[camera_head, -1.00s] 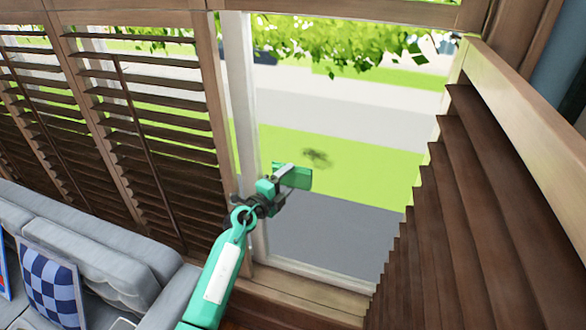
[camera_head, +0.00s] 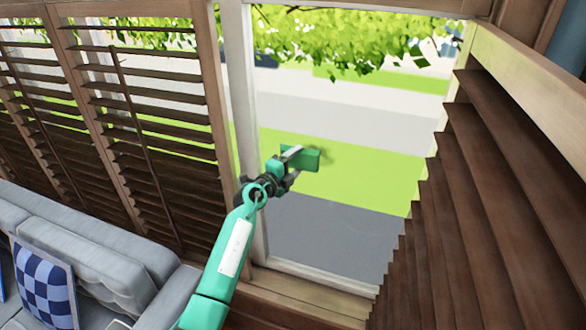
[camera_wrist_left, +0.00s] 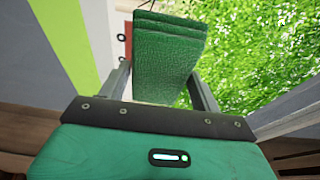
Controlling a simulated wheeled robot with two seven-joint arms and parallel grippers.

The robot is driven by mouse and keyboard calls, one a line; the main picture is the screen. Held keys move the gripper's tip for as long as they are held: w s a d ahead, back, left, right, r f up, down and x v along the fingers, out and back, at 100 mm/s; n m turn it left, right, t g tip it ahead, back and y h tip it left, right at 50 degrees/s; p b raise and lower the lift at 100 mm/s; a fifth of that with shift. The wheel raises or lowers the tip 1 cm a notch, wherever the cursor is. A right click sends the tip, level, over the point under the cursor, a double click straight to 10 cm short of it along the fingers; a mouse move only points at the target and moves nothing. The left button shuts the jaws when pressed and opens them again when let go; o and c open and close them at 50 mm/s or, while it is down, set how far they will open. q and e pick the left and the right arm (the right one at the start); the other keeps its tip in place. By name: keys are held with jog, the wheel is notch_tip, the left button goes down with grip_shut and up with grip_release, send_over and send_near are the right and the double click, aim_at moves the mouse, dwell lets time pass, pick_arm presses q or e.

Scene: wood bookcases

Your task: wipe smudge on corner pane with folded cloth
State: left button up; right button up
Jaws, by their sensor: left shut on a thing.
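My left gripper (camera_head: 292,158) reaches in front of the corner pane (camera_head: 340,235) and is shut on the folded green cloth (camera_head: 312,160). In the left wrist view the layered cloth (camera_wrist_left: 168,55) stands out between the two fingers of the gripper (camera_wrist_left: 162,88). In the head view the cloth overlaps the smudge (camera_head: 326,154); only a faint dark trace shows at its right edge. I cannot tell whether the cloth touches the glass. My right gripper is out of view.
Brown louvred shutters (camera_head: 150,130) stand left of the pane, and an angled shutter (camera_head: 490,210) stands close on the right. A grey sofa (camera_head: 105,262) with a checked cushion (camera_head: 44,285) is at lower left. A wooden sill (camera_head: 305,292) runs below the pane.

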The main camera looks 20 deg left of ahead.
pick_arm(q)
jog(key=shift+w, duration=0.15)
jog(key=shift+w, duration=0.8)
dwell(0.4)
